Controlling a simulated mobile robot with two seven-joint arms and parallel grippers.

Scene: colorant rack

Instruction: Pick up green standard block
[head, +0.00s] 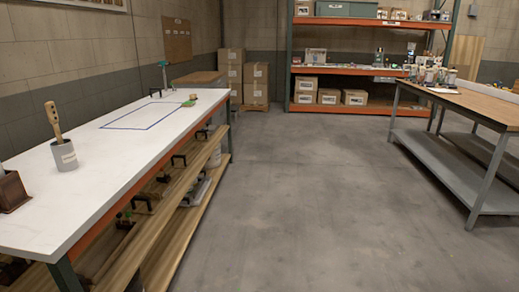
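A small green object (188,103), which may be the green standard block, lies on the white table (105,165) near its far right edge. A small pinkish-brown piece (193,97) sits right behind it, and I cannot tell whether they touch. Both are too small and far to make out their exact shape. Neither of my grippers shows in the head view.
The white table runs along the left wall, with a blue taped outline (140,115), a grey cup (64,155) and a brown box (12,190). A wooden workbench (465,100) stands right. Shelving (345,67) and cartons (255,83) stand behind. The floor between is clear.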

